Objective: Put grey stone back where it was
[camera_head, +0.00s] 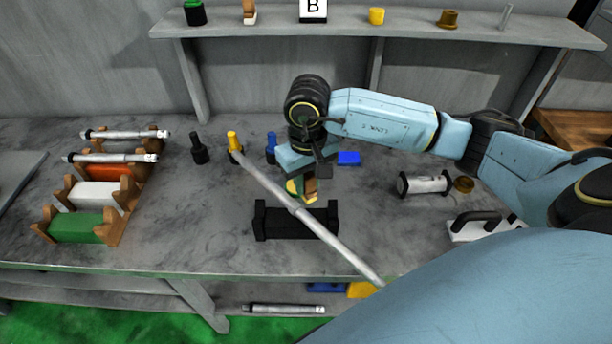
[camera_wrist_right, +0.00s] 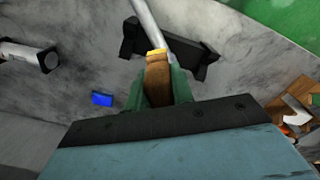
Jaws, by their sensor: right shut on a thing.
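My right gripper (camera_head: 303,188) reaches down from the right over the bench. It is shut on a brown block with a yellow edge (camera_wrist_right: 157,80), held between its green fingers. A long grey rod (camera_head: 320,227) runs slantwise close by the held block, across a black V-ended stand (camera_head: 297,221). Whether the rod touches the stand or block, I cannot tell. I cannot pick out a grey stone with certainty; a pale grey-white block (camera_head: 97,195) sits in a wooden holder at left. My left gripper is not in view.
Wooden holders at left bear orange (camera_head: 112,171) and green (camera_head: 76,228) blocks and metal shafts (camera_head: 125,134). Black, yellow and blue upright pieces stand behind. A blue block (camera_head: 349,158), grey cylinder (camera_head: 424,183) and white base (camera_head: 482,229) lie rightward. A shelf (camera_head: 420,31) spans the back.

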